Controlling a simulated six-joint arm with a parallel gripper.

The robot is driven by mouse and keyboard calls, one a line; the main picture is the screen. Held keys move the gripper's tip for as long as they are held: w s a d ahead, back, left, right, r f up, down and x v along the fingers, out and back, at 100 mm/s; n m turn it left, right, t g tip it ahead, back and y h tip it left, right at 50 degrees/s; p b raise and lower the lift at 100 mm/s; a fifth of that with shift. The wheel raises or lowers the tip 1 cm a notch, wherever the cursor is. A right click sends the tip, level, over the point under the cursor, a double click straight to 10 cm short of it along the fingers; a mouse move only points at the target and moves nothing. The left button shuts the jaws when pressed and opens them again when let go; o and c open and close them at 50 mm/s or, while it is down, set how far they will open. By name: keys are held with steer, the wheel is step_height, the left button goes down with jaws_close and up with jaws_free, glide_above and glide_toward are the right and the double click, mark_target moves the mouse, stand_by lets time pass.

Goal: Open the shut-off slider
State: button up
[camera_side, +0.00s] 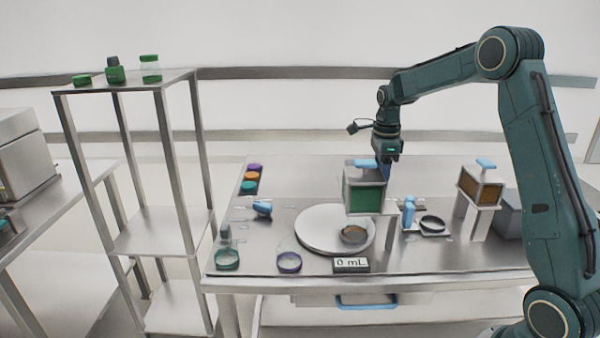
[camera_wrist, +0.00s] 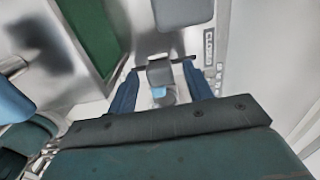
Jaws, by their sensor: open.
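My gripper (camera_side: 384,176) points down beside a bin with a green front (camera_side: 364,195) and a light blue top handle, in the side view. In the wrist view, my gripper (camera_wrist: 160,80) is open, one blue finger on each side of a small grey tab (camera_wrist: 160,72). The tab sits on a dark crossbar and seems to be the slider. A light blue piece shows just below it. A label reading CLOSED (camera_wrist: 209,46) is to the right. I cannot tell whether the fingers touch the tab. In the side view, the slider is hidden.
A round plate (camera_side: 318,226) with a brown-filled dish stands in front of the green bin. A display (camera_side: 351,264) reads 0 mL. A brown bin (camera_side: 480,187) stands on a support at right. Several small dishes and coloured lids lie at left. Steel shelves (camera_side: 160,228) stand further left.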

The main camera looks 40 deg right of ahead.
jaws_close()
steer(key=shift+s+a, duration=0.95)
steer(key=shift+a, duration=0.05)
jaws_free()
steer(key=shift+r, duration=0.15)
steer(key=shift+r, duration=0.2)
step_height(320, 180, up, 13)
